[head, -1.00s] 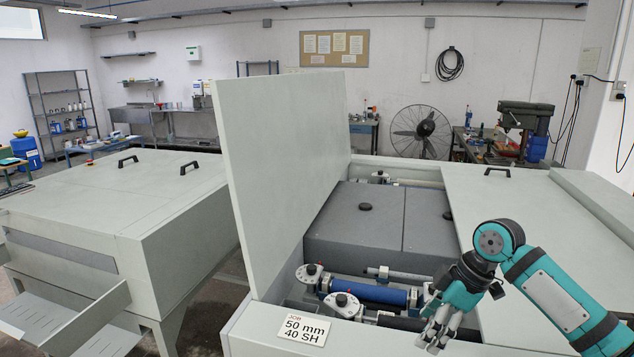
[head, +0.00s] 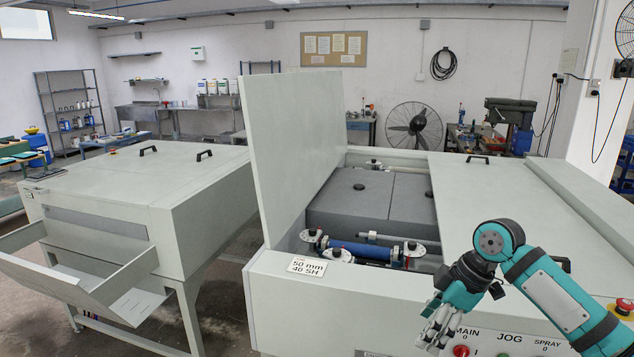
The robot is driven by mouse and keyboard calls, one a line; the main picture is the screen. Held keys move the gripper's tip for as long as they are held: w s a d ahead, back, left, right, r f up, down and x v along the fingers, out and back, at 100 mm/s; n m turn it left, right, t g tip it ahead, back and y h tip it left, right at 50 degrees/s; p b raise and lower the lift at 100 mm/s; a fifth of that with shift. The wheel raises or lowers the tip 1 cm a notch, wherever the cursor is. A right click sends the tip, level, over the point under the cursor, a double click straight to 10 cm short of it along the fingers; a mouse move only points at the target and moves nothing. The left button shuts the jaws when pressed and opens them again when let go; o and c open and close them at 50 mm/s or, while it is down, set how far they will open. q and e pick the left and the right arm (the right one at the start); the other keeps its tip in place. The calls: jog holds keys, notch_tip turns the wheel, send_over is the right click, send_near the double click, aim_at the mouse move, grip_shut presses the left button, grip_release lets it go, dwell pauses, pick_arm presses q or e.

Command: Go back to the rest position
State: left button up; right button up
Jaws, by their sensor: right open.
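My right gripper (head: 436,322) is at the lower right of the head view. Its teal and grey fingers are apart, point down and hold nothing. It hangs in front of the plate processor's (head: 330,312) front panel and hides part of it. The processor's lid (head: 287,150) stands upright on the left of the opening. A job card (head: 307,265) reading "50 mm 40 SH" lies on the front edge. My left gripper is out of view.
A control panel with a red button (head: 461,351) sits behind my right gripper. A red emergency stop (head: 622,307) is at the far right. A second pale machine (head: 130,185) with a sloping tray (head: 85,275) stands on the left. Floor shows between the machines.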

jog(key=w+f+m+t+b, duration=0.25)
jog(key=f+m, duration=0.25)
jog(key=f, duration=1.4)
jog(key=s+d+f+m+h+b, duration=0.1)
jog(key=s+f+m, duration=0.15)
jog(key=f, duration=0.75)
jog(key=s+d+f+m+b, duration=0.1)
jog(key=s+d+f, duration=0.15)
jog(key=f, duration=0.65)
jog(key=s+d+f+m+h+b, duration=0.15)
jog(key=s+f, duration=0.25)
jog(key=f, duration=0.6)
jog(key=s+f+m+g+h+b, duration=0.1)
jog(key=s+f+b, duration=0.1)
jog(key=s+f, duration=1.1)
jog(key=s+f+m+g+h+b, duration=0.1)
jog(key=s+f, duration=0.8)
jog(key=s, duration=0.8)
pick_arm(q)
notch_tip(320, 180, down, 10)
jog(key=b, duration=0.1)
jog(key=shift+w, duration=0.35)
pick_arm(e)
jog(key=s+a+f, duration=0.1)
jog(key=s, duration=0.6)
jog(key=s+a+f, duration=0.2)
jog(key=s, duration=0.4)
jog(key=shift+s+f+g, duration=0.15)
jog(key=shift+s+g, duration=0.2)
